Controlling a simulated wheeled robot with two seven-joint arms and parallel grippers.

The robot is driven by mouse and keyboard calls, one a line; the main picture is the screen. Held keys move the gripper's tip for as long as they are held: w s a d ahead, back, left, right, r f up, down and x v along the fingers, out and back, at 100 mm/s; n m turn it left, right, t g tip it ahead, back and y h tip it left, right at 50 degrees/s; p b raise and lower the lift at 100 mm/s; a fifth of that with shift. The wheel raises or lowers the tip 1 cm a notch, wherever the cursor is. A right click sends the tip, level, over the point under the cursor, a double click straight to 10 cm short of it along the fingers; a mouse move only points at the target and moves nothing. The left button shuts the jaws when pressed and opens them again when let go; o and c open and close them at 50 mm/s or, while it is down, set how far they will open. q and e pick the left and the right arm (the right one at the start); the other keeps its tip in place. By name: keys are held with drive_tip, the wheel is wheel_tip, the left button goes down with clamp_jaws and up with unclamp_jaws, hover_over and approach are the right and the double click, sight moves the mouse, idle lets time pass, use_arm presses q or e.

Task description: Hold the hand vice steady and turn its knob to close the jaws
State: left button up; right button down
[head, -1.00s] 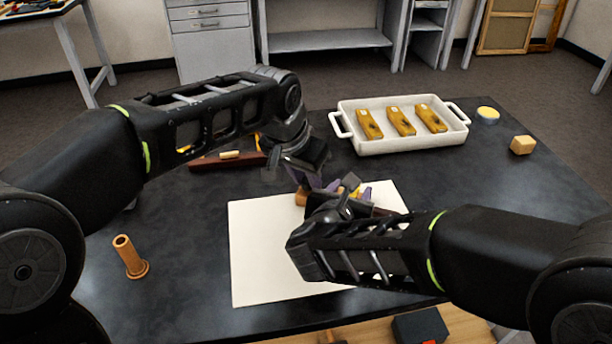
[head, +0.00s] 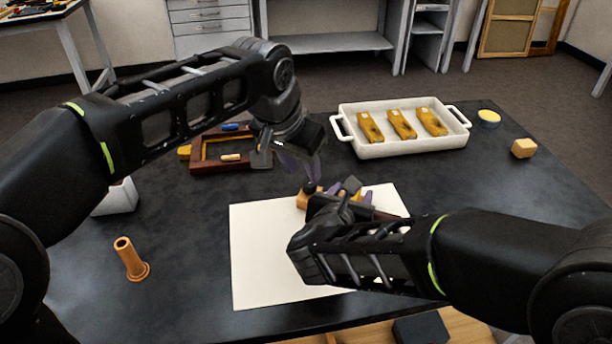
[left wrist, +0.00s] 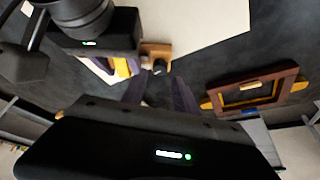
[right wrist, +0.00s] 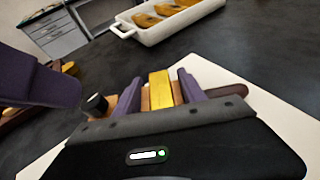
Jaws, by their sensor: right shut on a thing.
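The hand vice (head: 304,199) is a small wooden piece with a yellow part, over the white sheet; my right arm hides much of it in the head view. In the right wrist view, my right gripper (right wrist: 163,90) is shut on the vice (right wrist: 160,88), whose dark knob (right wrist: 95,105) sticks out to the left. My left gripper (head: 300,165) is just above the knob end in the head view. In the left wrist view its purple fingers (left wrist: 160,92) are apart and empty, with the knob (left wrist: 160,67) beyond the gap, seemingly not touching.
The white sheet (head: 262,250) lies on the dark table. A white tray (head: 400,147) with several yellow wooden pieces stands behind. A brown frame (head: 200,163) lies at the back left, a wooden peg (head: 130,258) front left, a wooden block (head: 523,148) and round tin (head: 488,117) at right.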

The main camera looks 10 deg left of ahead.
sight(309, 184)
use_arm(q)
drive_tip(key=v, duration=0.6)
drive_tip(key=shift+r, duration=0.4)
drive_tip(key=shift+a, duration=0.15)
drive_tip(key=shift+a+m, duration=0.1)
drive_tip(key=shift+m, duration=0.3)
drive_tip(key=shift+f, duration=0.1)
drive_tip(key=x, duration=1.2)
